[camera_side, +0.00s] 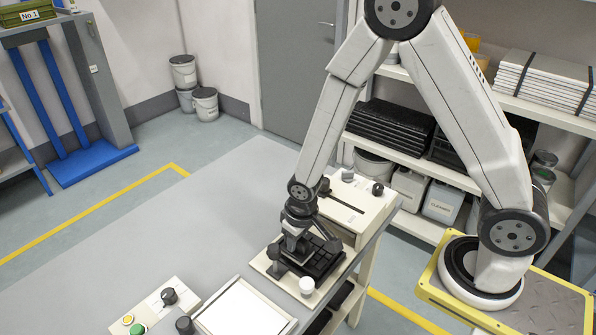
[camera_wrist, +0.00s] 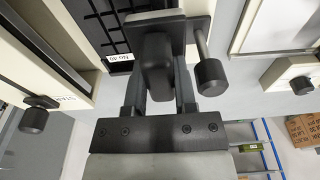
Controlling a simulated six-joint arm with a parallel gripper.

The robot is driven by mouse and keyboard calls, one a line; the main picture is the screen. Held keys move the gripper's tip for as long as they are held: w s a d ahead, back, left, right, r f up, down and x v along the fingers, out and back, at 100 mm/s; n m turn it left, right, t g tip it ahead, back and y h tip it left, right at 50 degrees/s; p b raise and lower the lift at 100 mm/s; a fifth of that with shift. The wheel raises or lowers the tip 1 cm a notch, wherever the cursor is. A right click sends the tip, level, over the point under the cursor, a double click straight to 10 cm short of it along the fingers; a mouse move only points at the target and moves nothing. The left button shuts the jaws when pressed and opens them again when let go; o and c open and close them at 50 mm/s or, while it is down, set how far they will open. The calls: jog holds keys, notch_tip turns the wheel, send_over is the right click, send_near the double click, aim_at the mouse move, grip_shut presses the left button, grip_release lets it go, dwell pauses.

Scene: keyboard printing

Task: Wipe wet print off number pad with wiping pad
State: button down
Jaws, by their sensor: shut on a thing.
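The black number pad (camera_side: 325,262) lies in a cream holder on the grey bench in the side view. A black panel with a grid of keys, likely the pad (camera_wrist: 95,22), shows at the upper left of the wrist view. My gripper (camera_side: 291,252) is low over the left part of the holder. In the wrist view my gripper (camera_wrist: 158,85) is shut on a dark upright grip with a flat dark plate beyond it, which looks like the wiping pad (camera_wrist: 155,62). Its underside is hidden, so I cannot tell whether it touches the keys.
A cream machine with a slot (camera_side: 352,208) stands just behind the holder. A framed white panel (camera_side: 243,308) and a control box with buttons (camera_side: 150,310) are in front and to the left. The bench's left is clear.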

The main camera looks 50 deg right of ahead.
jog(key=shift+f, duration=0.75)
jog(key=shift+d, duration=2.35)
jog(key=shift+a+f, duration=0.1)
jog(key=shift+a, duration=2.35)
jog(key=shift+d, duration=2.6)
jog(key=shift+a, duration=2.35)
jog(key=shift+w+a+r, duration=0.1)
jog(key=shift+a+r, duration=0.1)
jog(key=shift+r, duration=3.9)
